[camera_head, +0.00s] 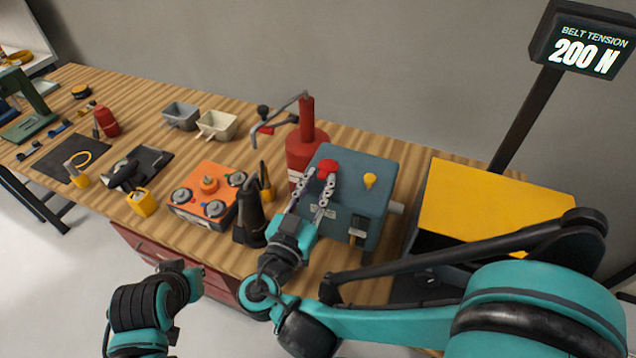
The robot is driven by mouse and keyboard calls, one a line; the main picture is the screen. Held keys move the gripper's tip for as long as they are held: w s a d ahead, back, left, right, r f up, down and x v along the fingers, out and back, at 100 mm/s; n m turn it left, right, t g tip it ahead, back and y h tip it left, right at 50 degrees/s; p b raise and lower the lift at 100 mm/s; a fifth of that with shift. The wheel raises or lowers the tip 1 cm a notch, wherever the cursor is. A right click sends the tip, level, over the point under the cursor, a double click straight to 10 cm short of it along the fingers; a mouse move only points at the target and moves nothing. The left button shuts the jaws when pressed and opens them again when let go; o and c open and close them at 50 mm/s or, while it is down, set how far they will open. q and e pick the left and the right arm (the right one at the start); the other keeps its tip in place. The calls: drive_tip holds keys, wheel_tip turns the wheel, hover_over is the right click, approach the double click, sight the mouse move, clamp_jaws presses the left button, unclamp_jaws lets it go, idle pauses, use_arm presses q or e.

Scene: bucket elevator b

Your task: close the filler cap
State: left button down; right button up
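A blue-grey box-shaped housing (375,205) stands on the wooden bench. A red cap (328,167) sits on its top at the left, and a yellow knob (370,180) is to the right. I take the red one as the filler cap, but cannot be sure. My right gripper (319,176) reaches up over the housing. Its two fingers are spread, with the tips right at the red cap. I cannot tell whether they touch it, and the cap's lower part is hidden. My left gripper (186,268) is low, in front of the bench, with its fingers not clearly shown.
An orange box with knobs (210,190), a dark boot-like item (248,215) and a red pump can (305,150) stand left of the housing. A yellow-topped box (490,205) is to the right. A display post (525,120) reads 200 N. Small bins (216,125) sit further back.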

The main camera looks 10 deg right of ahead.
idle(0.3)
drive_tip(key=v, duration=1.2)
